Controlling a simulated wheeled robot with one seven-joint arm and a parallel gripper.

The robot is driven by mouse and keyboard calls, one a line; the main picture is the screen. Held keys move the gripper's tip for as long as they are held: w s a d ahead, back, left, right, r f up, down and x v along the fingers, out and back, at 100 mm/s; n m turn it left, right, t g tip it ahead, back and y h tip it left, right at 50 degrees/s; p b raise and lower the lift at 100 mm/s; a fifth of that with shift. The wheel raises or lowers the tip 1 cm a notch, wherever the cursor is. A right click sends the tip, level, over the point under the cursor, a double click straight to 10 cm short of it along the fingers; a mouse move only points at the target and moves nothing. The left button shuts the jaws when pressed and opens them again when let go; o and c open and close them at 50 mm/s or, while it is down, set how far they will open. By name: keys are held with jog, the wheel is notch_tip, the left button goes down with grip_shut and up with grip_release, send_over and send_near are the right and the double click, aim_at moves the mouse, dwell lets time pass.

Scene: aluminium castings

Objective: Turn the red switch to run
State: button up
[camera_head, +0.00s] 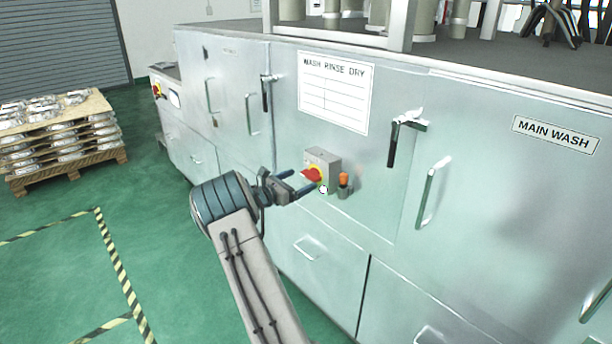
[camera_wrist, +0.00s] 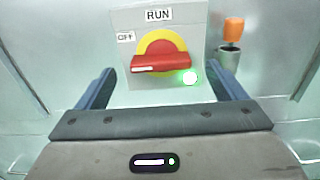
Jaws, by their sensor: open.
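The red switch (camera_head: 311,174) is a handle on a yellow disc, on a grey box (camera_head: 323,158) fixed to the metal cabinet front. In the wrist view the red switch (camera_wrist: 160,64) lies about level. The white mark at its left end is on the side of the OFF label (camera_wrist: 126,37). The RUN label (camera_wrist: 159,15) is above the disc. My gripper (camera_head: 301,180) is open in front of the box. In the wrist view its fingers (camera_wrist: 161,76) stand left and right of the handle, with no visible contact.
An orange-topped part in a grey holder (camera_wrist: 231,45) is beside the box on the right. Door handles (camera_head: 429,192) stick out of the cabinet. A loaded pallet (camera_head: 62,142) stands far left.

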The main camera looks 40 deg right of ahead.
aim_at(307, 177)
jog(key=shift+w+d, duration=0.15)
jog(key=shift+d, duration=1.7)
jog(key=c, duration=1)
